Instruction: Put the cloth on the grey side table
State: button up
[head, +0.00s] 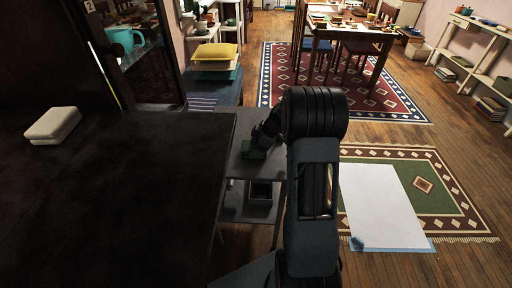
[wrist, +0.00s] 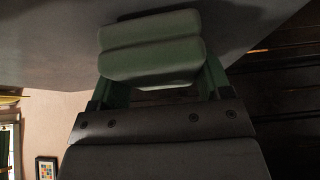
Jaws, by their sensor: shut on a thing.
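The cloth (wrist: 152,48) is a folded, pale grey-green bundle in the wrist view. My gripper (wrist: 155,85) is shut on it, with a green finger at each side. The grey side table (head: 236,165) stands at the centre of the head view, right of a large dark table. My gripper (head: 257,148) is over its top, low down. A grey surface (wrist: 50,45) lies right behind the cloth in the wrist view; I cannot tell whether they touch. In the head view my arm hides part of the side table, and the cloth is hard to make out.
A white folded or padded thing (head: 53,125) lies on the dark table (head: 110,200) at left. A small dark box (head: 262,190) sits on the side table's lower shelf. A white sheet (head: 384,205) lies on the green rug at right.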

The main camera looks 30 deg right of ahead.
jog(key=shift+f, duration=0.35)
jog(key=o, duration=1.2)
jog(key=shift+r, duration=0.1)
jog(key=shift+r, duration=0.25)
jog(key=p+v, duration=0.1)
jog(key=v, duration=1)
jog(key=s+a+r+m+h, duration=0.1)
jog(key=s+a+m, duration=0.3)
jog(key=s+a, duration=0.1)
jog(key=s+a+r+m+h, duration=0.1)
jog(key=s+a+m+h, duration=0.1)
jog(key=s+a+m, duration=0.2)
jog(key=s+a+m+h, duration=0.2)
jog(key=s+a+m, duration=0.2)
jog(key=s+a, duration=0.3)
jog(key=shift+s+a+r, duration=0.1)
jog(key=shift+s+r, duration=0.1)
jog(key=shift+s, duration=0.45)
jog(key=shift+s+r, duration=0.2)
jog(key=shift+s, duration=0.5)
